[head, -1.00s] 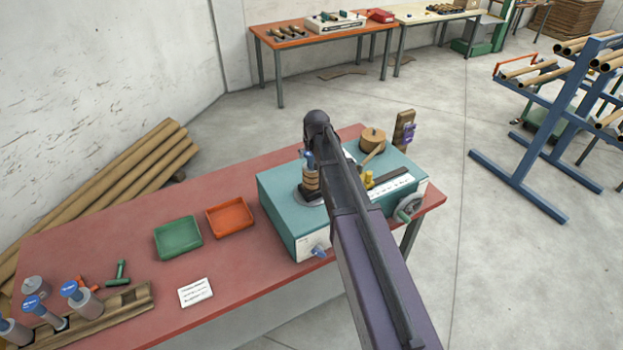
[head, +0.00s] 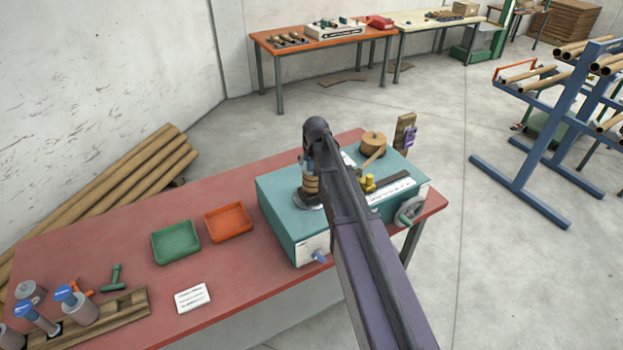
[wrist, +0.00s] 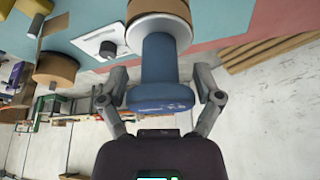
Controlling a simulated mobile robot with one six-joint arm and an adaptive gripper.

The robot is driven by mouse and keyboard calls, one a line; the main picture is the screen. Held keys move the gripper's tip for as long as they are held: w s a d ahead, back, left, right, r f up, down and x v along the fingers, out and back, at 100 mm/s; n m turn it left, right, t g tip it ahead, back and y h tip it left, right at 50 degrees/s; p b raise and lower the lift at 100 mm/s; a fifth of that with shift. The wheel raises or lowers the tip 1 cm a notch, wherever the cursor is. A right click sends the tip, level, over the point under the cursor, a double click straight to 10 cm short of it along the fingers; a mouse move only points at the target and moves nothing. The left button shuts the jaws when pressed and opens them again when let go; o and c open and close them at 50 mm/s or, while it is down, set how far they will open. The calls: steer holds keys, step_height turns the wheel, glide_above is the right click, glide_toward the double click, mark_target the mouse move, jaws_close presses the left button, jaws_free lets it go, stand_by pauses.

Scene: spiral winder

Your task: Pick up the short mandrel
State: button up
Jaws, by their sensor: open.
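A mandrel with a blue handle (wrist: 160,75) and a brown wound tube (wrist: 158,10) stands upright on the turquoise winder (head: 285,222). In the head view its brown tube (head: 311,184) shows just left of my arm. My gripper (wrist: 162,85) is open, with one finger on each side of the blue handle. Small gaps show between fingers and handle. In the head view my arm partly hides the gripper and mandrel. Other blue-topped mandrels (head: 82,309) stand in a wooden rack (head: 125,307) at the lower left. I cannot tell by label which mandrel is short.
A green tray (head: 175,243) and an orange tray (head: 228,222) lie on the red table (head: 120,235) left of the winder. A wooden roll (head: 372,144) and a handwheel (head: 408,212) are at the winder's right. A white card (head: 192,297) lies in front.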

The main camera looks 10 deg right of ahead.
steer(key=c, duration=1)
steer(key=shift+r, duration=0.1)
step_height(320, 180, up, 3)
steer(key=p, duration=0.3)
steer(key=shift+r, duration=0.15)
steer(key=s+d, duration=0.1)
steer(key=s, duration=0.4)
steer(key=s+d+r+p, duration=0.1)
steer(key=s, duration=0.4)
steer(key=s+d+p, duration=0.1)
steer(key=s, duration=0.4)
steer(key=shift+s+d+r, duration=0.25)
steer(key=shift+s+d, duration=0.05)
steer(key=shift+r, duration=0.15)
steer(key=shift+r+p, duration=2.4)
steer(key=shift+p, duration=0.15)
